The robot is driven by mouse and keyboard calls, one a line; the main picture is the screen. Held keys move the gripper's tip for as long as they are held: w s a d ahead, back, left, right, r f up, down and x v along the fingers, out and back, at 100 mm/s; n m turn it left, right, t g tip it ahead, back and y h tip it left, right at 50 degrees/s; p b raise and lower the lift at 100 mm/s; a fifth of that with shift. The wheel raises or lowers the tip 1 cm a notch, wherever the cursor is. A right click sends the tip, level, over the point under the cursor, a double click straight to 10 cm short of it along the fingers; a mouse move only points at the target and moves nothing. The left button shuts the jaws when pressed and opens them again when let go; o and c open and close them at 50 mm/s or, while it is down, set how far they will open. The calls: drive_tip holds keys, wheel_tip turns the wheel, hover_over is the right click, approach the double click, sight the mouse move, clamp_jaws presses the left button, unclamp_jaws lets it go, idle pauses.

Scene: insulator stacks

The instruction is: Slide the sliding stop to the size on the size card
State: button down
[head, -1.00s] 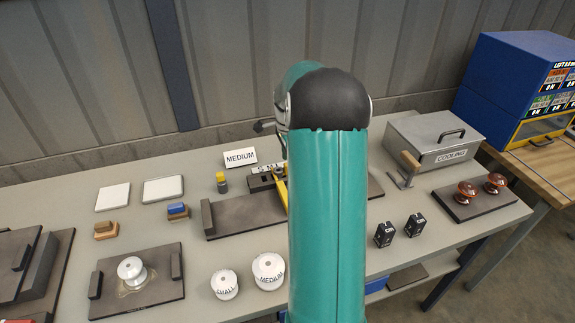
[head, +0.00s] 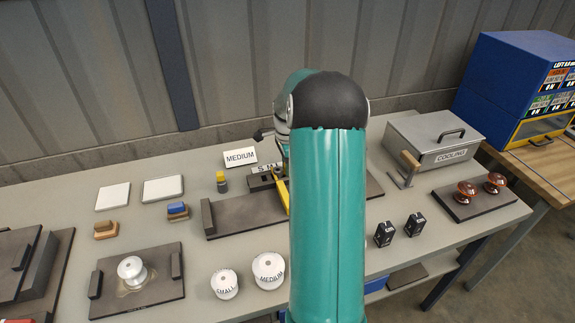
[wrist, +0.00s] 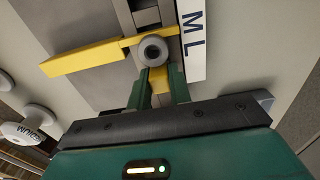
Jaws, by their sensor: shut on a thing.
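The size card (head: 240,157) reads MEDIUM and stands at the back of the bench in the head view. The sliding stop (head: 283,196) is a yellow bar on a dark track, partly behind my arm. In the wrist view the stop (wrist: 90,58) crosses the track and has a round grey knob. My gripper (wrist: 162,82) is shut on a yellow part of the stop, just below the knob. The head view hides my gripper behind my arm.
Two white spools marked SMALL (head: 225,285) and MEDIUM (head: 268,271) stand in front of the track. A metal COOLING box (head: 435,142) and two black boxes (head: 400,230) are to the right.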

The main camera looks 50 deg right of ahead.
drive_tip(key=shift+w+a, duration=0.35)
drive_tip(key=shift+a, duration=0.25)
drive_tip(key=c, duration=1.3)
unclamp_jaws()
drive_tip(key=shift+r, duration=0.1)
wheel_tip(320, 180, up, 14)
drive_tip(key=shift+f, duration=0.15)
